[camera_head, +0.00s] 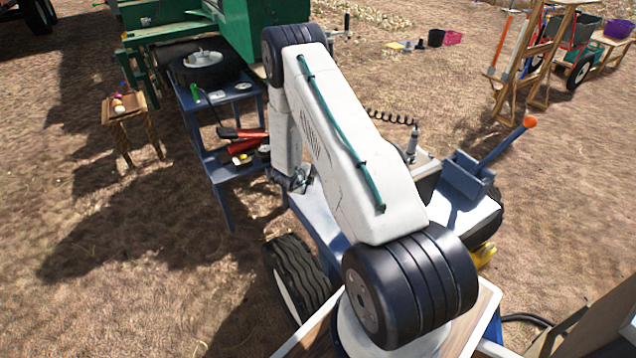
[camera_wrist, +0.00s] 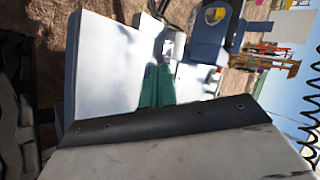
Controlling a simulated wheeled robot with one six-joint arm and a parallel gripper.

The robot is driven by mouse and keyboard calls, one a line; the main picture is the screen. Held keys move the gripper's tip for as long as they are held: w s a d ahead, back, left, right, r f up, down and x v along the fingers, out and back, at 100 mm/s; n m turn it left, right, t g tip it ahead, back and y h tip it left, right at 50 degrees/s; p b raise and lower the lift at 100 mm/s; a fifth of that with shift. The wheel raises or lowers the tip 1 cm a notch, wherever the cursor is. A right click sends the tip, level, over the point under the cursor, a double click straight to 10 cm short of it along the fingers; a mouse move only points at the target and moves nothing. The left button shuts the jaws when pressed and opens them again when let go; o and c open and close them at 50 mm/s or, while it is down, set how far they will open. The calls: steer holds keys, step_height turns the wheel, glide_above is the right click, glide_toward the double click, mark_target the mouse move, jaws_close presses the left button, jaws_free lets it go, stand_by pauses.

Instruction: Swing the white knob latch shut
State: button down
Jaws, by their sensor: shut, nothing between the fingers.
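I cannot make out the white knob latch for sure in either view; my arm hides part of the blue machine in the head view. My gripper (camera_head: 299,184) shows small at the low end of my forearm, close to the blue frame (camera_head: 318,212). It is shut and empty. In the wrist view a white panel with a blue edge (camera_wrist: 105,65) is close, with a dark strip with screws (camera_wrist: 160,122) below it. Small pale parts and a green piece (camera_wrist: 157,87) lie beside the panel, too unclear to name.
A blue cart (camera_head: 212,150) with red-handled tools stands left of my arm. A small wooden stool (camera_head: 130,115) is farther left. A lever with an orange ball (camera_head: 529,122) rises at the right. A black tyre (camera_head: 300,280) stands below. Bare ground lies at left.

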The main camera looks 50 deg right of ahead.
steer(key=shift+w+a+r, duration=0.15)
steer(key=shift+a+r, duration=0.35)
steer(key=shift+w+a+r, duration=0.15)
steer(key=shift+a+r, duration=0.3)
steer(key=shift+a, duration=0.05)
